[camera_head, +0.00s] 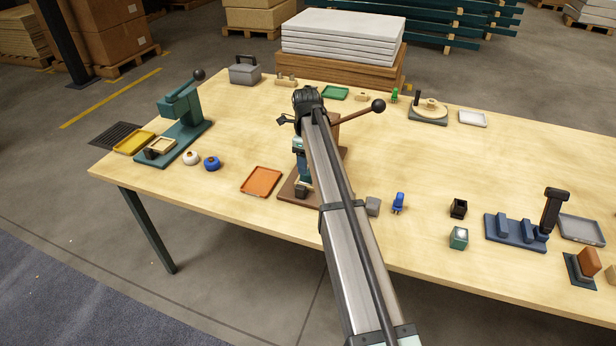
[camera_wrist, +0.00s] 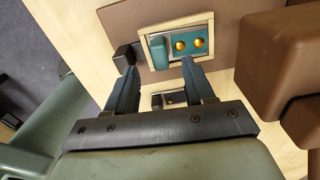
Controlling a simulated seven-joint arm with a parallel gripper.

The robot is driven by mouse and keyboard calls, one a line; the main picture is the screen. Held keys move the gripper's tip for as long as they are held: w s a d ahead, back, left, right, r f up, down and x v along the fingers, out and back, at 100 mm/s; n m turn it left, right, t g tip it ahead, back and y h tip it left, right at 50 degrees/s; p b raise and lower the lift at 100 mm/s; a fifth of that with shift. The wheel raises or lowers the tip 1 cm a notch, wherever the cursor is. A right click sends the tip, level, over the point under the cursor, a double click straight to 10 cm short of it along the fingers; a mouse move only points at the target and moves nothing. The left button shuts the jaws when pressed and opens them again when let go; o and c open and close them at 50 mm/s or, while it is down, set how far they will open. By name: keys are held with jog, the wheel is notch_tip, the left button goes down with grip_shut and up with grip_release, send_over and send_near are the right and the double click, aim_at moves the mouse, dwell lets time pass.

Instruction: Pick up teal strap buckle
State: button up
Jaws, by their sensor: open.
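In the wrist view, a teal piece with two round gold studs (camera_wrist: 190,45) lies inside a pale wooden frame (camera_wrist: 176,26); it looks like the teal strap buckle. A lighter teal part is at its left side. The frame sits on a brown board (camera_wrist: 97,13), which also shows in the head view (camera_head: 288,193). My gripper (camera_wrist: 158,64) is open and empty, its fingers pointing at the frame's near side. In the head view my gripper (camera_head: 301,150) is over the brown board, and my arm hides much of that spot.
A brown upright (camera_wrist: 285,60) stands close on the right of my gripper; a lever with a black knob (camera_head: 378,105) extends there. A black block (camera_wrist: 125,56) is beside the left fingertip. An orange tray (camera_head: 261,181) lies left of the board. The table between it and the back is fairly clear.

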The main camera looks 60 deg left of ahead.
jog(key=shift+f, duration=2.65)
grip_shut()
